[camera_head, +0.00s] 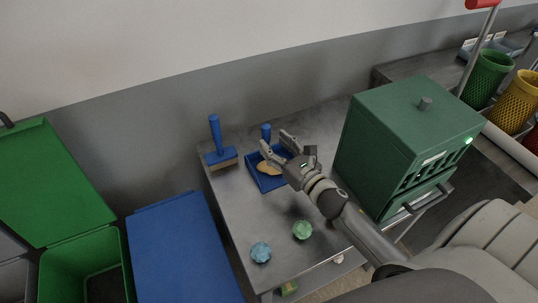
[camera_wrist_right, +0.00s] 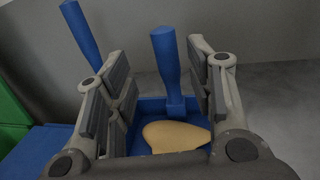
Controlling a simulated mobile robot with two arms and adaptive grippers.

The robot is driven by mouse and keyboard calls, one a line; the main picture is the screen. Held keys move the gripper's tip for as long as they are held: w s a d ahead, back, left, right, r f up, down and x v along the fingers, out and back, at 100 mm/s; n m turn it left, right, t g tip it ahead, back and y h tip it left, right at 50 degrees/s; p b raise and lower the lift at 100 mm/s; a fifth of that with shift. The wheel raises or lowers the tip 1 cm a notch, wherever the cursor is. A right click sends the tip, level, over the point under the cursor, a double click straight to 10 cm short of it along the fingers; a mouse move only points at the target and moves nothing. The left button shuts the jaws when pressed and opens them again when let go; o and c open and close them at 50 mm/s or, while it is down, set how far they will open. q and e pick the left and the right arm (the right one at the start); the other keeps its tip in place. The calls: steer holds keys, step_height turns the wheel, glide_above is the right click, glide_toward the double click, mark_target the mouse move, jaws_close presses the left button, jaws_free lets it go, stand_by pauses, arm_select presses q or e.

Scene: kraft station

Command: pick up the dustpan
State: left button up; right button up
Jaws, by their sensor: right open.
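The blue dustpan (camera_head: 263,183) lies on the grey metal table, with its handle (camera_head: 266,132) standing up at the back. A flat tan piece (camera_head: 270,167) lies in its pan. My right gripper (camera_head: 272,142) is open above the dustpan. In the right wrist view, the dustpan handle (camera_wrist_right: 167,70) stands between the spread fingers (camera_wrist_right: 160,85), nearer the right one, with no clear contact. The tan piece (camera_wrist_right: 175,137) also shows there. My left gripper is not in view.
A blue-handled brush (camera_head: 217,145) stands left of the dustpan. A green cabinet (camera_head: 390,150) stands on the right. A blue crumpled ball (camera_head: 261,252) and a green one (camera_head: 303,230) lie near the front. Blue (camera_head: 180,250) and green bins (camera_head: 60,265) stand at left.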

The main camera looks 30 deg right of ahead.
mark_target(269, 135)
steer(key=shift+w, duration=0.5)
steer(key=w+p, duration=0.1)
steer(key=w, duration=0.3)
steer(key=shift+d, duration=0.1)
steer(key=shift+w+p, duration=0.3)
steer(key=shift+w, duration=0.2)
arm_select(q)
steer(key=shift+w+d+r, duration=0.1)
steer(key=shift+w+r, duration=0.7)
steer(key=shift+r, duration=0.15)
arm_select(e)
jaws_close()
